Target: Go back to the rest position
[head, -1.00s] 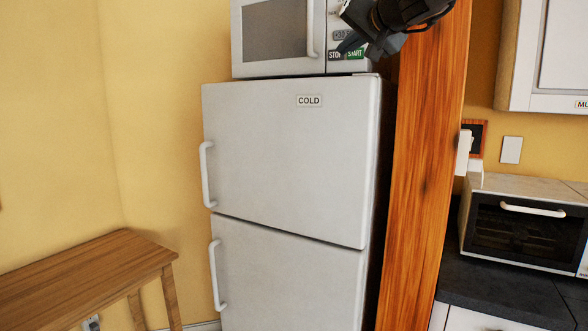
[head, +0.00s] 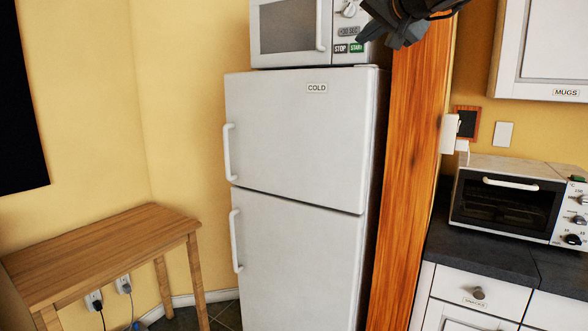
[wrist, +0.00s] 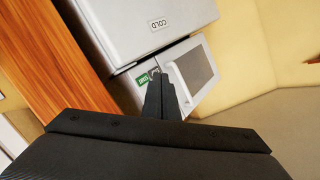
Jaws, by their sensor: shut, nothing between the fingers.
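My gripper (head: 372,40) is at the top of the head view, dark and shut with nothing in it. It appears in front of the lower right of the white microwave (head: 288,32), just right of the STOP and START buttons. In the wrist view my gripper (wrist: 160,80) points at the upside-down microwave (wrist: 194,70). Whether the fingertips touch the microwave is hard to tell; they look apart from it.
A white fridge (head: 295,140) labelled COLD stands under the microwave. A wooden post (head: 412,160) is close on its right. A wooden table (head: 100,250) stands at left. A toaster oven (head: 505,200) sits on the dark counter (head: 470,250) under a MUGS cupboard (head: 560,50).

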